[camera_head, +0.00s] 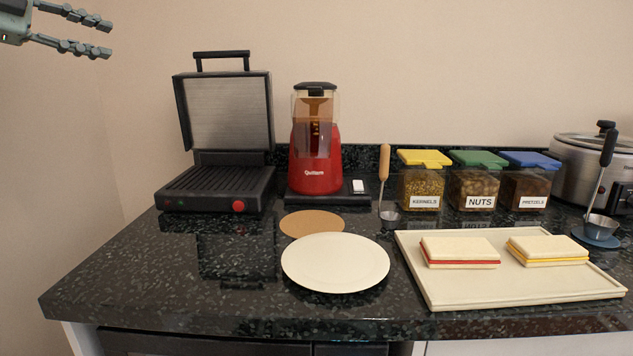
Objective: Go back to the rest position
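My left gripper (88,36) is at the top left corner of the head view. Its two fingers are spread apart with nothing between them. It is in the air, left of the counter and higher than the raised grill lid, apart from everything. My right gripper does not show in the head view.
A dark counter (120,270) holds an open grill (218,187), a red blender (314,160), a white plate (335,262), a cork mat (312,223), labelled jars (479,187), a tray (520,291) with two sandwiches and a cooker (592,170). The counter's front left is clear.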

